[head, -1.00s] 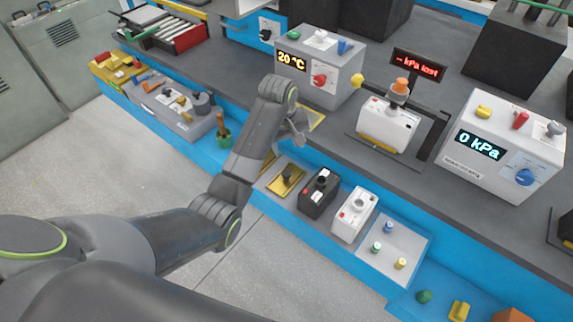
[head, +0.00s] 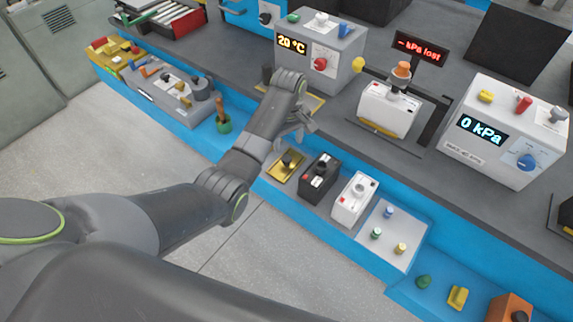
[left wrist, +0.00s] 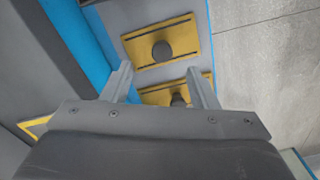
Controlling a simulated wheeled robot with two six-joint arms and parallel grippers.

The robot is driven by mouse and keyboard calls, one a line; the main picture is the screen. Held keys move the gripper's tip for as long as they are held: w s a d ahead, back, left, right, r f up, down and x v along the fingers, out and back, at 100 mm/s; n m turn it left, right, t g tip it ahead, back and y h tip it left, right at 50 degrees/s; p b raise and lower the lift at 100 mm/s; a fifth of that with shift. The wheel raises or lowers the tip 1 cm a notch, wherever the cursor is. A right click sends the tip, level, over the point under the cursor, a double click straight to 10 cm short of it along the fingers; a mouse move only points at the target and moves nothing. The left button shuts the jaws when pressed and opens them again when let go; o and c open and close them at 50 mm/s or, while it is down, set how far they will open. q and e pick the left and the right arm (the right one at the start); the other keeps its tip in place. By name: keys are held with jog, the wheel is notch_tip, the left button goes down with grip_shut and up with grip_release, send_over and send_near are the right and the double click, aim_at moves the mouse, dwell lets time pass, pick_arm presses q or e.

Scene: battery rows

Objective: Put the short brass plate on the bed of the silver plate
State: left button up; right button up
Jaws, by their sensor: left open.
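A brass plate (head: 283,172) with a dark knob lies on the front ledge in the head view. The left wrist view shows two brass plates with round knobs: one in full (left wrist: 180,45), the other (left wrist: 152,97) partly hidden by my gripper. I cannot tell which is the short one. My left gripper (head: 302,121) is open and empty above the ledge, near the plates; its fingers (left wrist: 160,72) show in the wrist view. I cannot pick out a silver plate for certain. A yellow-edged marking (head: 317,103) lies on the bench, partly behind the gripper. My right gripper is out of view.
Right of the plate stand a black battery box (head: 319,176), a white one (head: 353,198) and a pale tray (head: 380,250) with small coloured pieces. The 20 °C box (head: 345,50) stands behind the gripper. A green-based wooden-handled tool (head: 223,124) stands left of the arm.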

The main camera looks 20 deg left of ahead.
aim_at(287, 158)
pick_arm(q)
jog(key=shift+a+f, duration=0.2)
jog(key=shift+f, duration=3.35)
jog(key=shift+r, duration=0.1)
grip_shut()
